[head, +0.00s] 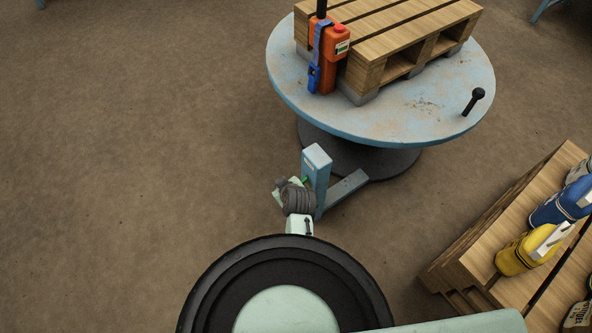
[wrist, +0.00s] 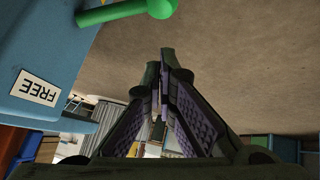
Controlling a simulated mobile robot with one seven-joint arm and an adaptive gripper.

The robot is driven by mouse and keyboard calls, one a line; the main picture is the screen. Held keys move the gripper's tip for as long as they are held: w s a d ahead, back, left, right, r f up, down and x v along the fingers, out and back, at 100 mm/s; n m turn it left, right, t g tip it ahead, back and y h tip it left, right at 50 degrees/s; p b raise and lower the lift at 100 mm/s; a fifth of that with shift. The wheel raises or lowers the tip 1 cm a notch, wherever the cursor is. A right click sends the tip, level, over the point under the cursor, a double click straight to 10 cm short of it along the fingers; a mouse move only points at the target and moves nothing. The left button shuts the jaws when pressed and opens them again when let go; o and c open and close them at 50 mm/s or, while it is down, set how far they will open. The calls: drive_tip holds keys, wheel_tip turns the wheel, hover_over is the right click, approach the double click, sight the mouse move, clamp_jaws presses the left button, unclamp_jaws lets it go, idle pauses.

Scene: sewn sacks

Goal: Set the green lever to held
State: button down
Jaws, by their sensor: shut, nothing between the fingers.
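The green lever (wrist: 115,12) shows at the top of the wrist view, a rod with a round green knob on its end. It sticks out from a blue post (wrist: 45,45) that bears a white FREE label (wrist: 36,87), seen upside down. The HELD label is not in view. My gripper (wrist: 166,60) is shut and empty, its fingertips just below the knob in the picture and apart from it. In the head view the post (head: 316,170) stands right beside my gripper (head: 280,186); only a speck of the green lever (head: 305,181) shows there.
A pallet with yellow (head: 515,258) and blue (head: 560,205) sacks is at right. The floor at left is clear.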

drive_tip(key=shift+t+h, duration=0.3)
drive_tip(key=shift+h, duration=0.3)
drive_tip(key=shift+s+a+f+b, duration=0.15)
drive_tip(key=shift+f+b, duration=0.25)
drive_tip(key=shift+f, duration=0.8)
drive_tip(key=shift+a+f+b, duration=0.1)
drive_tip(key=shift+f+b, duration=0.25)
drive_tip(key=shift+f, duration=0.85)
